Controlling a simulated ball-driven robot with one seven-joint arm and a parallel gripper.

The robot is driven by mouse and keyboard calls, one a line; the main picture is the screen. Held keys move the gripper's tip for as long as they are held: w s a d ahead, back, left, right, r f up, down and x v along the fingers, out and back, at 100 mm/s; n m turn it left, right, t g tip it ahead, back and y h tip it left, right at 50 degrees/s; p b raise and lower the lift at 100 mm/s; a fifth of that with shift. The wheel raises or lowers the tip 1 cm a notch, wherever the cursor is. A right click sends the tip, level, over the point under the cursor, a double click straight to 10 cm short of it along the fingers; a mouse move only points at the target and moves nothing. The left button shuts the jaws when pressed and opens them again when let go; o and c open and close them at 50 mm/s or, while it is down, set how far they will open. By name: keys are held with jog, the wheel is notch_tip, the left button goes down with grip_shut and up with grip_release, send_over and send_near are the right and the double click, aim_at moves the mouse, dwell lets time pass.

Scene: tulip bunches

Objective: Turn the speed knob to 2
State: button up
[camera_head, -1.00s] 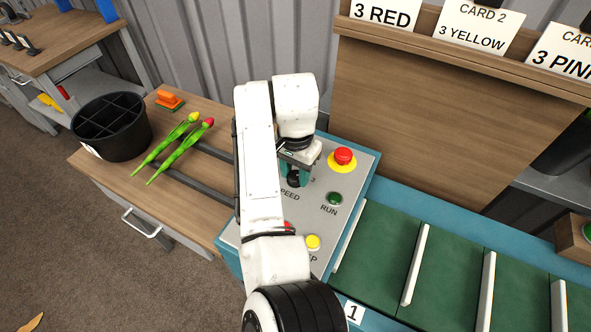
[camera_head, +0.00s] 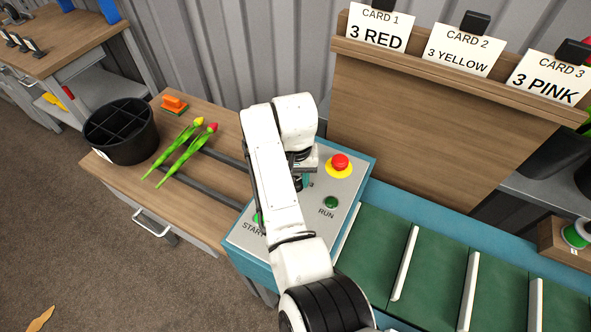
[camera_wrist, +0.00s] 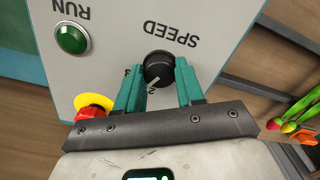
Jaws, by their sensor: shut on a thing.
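The black speed knob (camera_wrist: 158,68) shows in the wrist view on the grey control panel (camera_wrist: 108,20), below the upside-down word SPEED. The teal fingers of my gripper (camera_wrist: 160,84) stand on both sides of the knob and are shut on it. A white pointer line on the knob's near side points down and slightly left, toward a mark that looks like a 2. Another small digit left of the knob is partly covered by a finger. In the head view my gripper (camera_head: 304,176) is over the panel, and my arm hides the knob.
A red stop button (camera_head: 340,162) on a yellow base and a green RUN button (camera_head: 331,202) are close to my gripper. A green START button (camera_head: 257,218) is partly behind my arm. The conveyor (camera_head: 440,265) is at right. Two tulips (camera_head: 187,153) lie on the table at left.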

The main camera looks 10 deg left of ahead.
jog(key=n+p, duration=0.2)
jog(key=n, duration=0.3)
jog(key=shift+r+p, duration=0.1)
jog(key=shift+p, duration=0.25)
jog(key=shift+w+n, duration=0.1)
jog(key=shift+n, duration=0.2)
jog(key=o, duration=1)
jog(key=shift+o, duration=0.2)
notch_tip(320, 180, up, 11)
jog(key=shift+b, duration=0.45)
jog(key=shift+f, duration=0.2)
